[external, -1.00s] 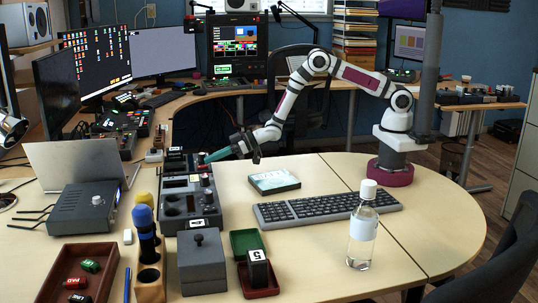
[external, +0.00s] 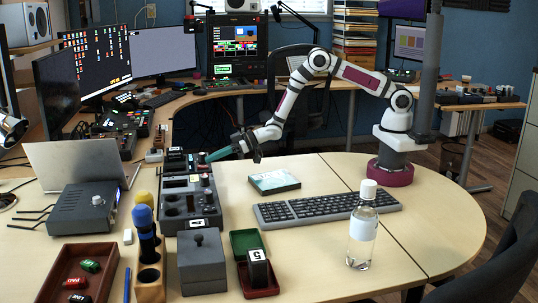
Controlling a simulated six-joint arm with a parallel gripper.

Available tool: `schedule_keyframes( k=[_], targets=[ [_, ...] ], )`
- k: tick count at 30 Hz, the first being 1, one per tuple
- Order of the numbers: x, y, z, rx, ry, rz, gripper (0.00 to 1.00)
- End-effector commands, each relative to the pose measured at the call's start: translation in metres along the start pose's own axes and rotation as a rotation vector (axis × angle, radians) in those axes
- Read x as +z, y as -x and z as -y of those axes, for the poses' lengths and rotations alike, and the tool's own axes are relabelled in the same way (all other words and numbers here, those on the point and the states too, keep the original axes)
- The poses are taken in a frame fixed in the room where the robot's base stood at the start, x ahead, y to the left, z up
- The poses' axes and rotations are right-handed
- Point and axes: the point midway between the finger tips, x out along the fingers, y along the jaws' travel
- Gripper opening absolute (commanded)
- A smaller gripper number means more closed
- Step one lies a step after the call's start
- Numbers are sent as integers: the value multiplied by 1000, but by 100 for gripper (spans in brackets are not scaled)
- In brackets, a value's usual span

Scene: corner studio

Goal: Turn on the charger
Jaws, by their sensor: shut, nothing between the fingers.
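A long dark-grey unit (external: 178,212) with several round sockets stands left of the desk's middle; it looks like the charger. A few dark upright pieces stand in it or at its far end. Its switch is too small to make out. My gripper (external: 212,156) reaches in from the right, low over the unit's far right edge. Its teal fingers are shut and empty and point left. I cannot tell whether the fingertips touch the unit.
A small teal-topped box (external: 274,181), a keyboard (external: 325,207) and a clear bottle (external: 362,240) are to the right. A grey box with a knob (external: 202,268) and a green-and-red case (external: 246,242) stand in front. A laptop (external: 75,164) is at left.

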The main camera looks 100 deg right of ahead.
Motion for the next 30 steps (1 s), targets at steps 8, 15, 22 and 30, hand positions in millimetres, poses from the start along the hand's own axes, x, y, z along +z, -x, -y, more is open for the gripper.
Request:
schedule_keyframes(
  k=[8, 15, 22, 30],
  targets=[
    [-4, 1, 0, 0, 0, -1, 0],
    [-19, 9, 0, 1, 0, -3, 0],
    [-32, 51, 0, 1, -2, 2, 0],
    [-18, 104, -1, 2, -1, 0, 0]
  ],
)
